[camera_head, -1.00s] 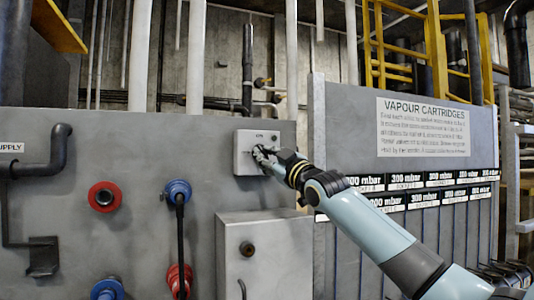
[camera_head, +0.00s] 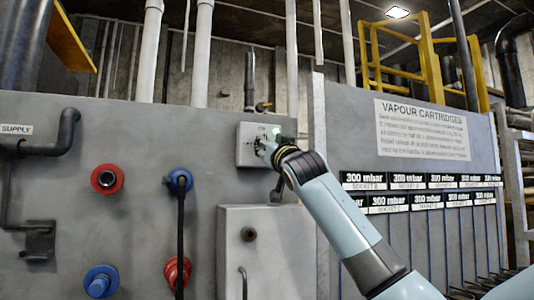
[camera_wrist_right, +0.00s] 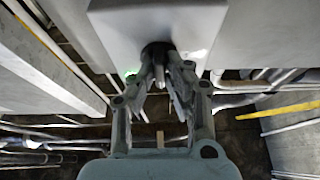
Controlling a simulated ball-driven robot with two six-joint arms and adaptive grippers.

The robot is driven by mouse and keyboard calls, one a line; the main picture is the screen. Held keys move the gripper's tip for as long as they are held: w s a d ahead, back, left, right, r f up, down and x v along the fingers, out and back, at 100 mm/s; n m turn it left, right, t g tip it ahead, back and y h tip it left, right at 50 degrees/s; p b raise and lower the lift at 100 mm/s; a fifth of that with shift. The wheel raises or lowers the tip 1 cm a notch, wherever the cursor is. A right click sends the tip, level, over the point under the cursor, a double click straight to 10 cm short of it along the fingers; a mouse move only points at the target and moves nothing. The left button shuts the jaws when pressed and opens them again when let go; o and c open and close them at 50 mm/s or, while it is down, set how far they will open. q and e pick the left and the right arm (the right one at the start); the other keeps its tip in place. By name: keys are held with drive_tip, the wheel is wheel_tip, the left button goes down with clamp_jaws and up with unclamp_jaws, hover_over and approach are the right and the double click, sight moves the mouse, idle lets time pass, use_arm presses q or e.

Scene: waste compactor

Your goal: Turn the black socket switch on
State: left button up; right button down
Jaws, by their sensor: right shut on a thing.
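A light grey switch box (camera_head: 247,157) is fixed to the grey panel, left of the cartridge sign. It fills the upper part of the wrist view (camera_wrist_right: 115,25). Its round black switch (camera_wrist_right: 157,48) shows in the wrist view between the fingertips and is mostly hidden in the head view. My right gripper (camera_head: 264,147) is at the front of the box, shut on the switch; the fingers also show in the wrist view (camera_wrist_right: 161,72). A green light (camera_head: 276,131) glows at the box's upper right. My left gripper is not in view.
A grey cabinet (camera_head: 280,255) stands out from the panel below the box. Red and blue round fittings (camera_head: 106,179) are at the left, with a black hose hanging from one. The vapour cartridge rack (camera_head: 430,240) is at the right.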

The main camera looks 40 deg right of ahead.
drive_tip(key=shift+f, duration=0.15)
drive_tip(key=c, duration=1.4)
unclamp_jaws()
drive_tip(key=shift+o, duration=0.2)
drive_tip(key=v, duration=1.2)
